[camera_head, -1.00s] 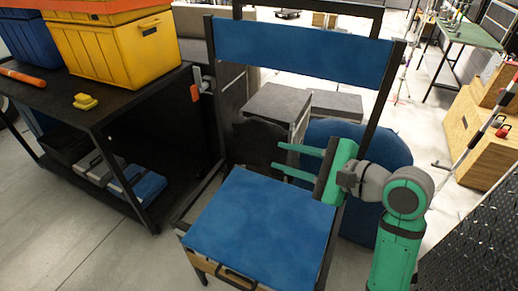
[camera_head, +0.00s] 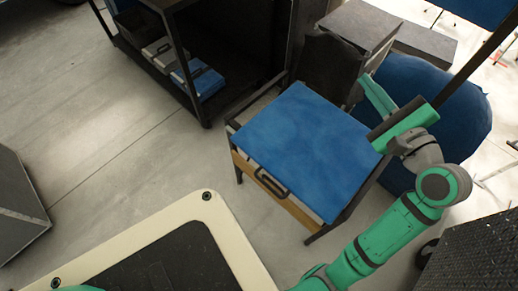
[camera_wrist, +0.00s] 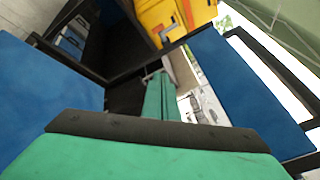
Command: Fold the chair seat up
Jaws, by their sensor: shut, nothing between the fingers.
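The chair seat (camera_head: 305,135) is a blue panel lying flat on a dark frame in the middle of the head view. It fills the left of the wrist view (camera_wrist: 45,100). A black handle (camera_head: 271,183) shows at its front edge. The blue backrest (camera_wrist: 238,85) is at the right of the wrist view, and a corner of it (camera_head: 485,8) shows at the top right of the head view. My gripper (camera_head: 364,80) is shut and empty. It is beyond the seat's far right edge, between seat and backrest, and I see no clear contact. It also shows in the wrist view (camera_wrist: 160,78).
A black shelf (camera_head: 172,35) with blue and grey cases stands at upper left. A large rounded blue object (camera_head: 450,125) is behind the chair, beside my arm. Grey boxes (camera_head: 360,25) stand at the back. The floor left of the chair is clear.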

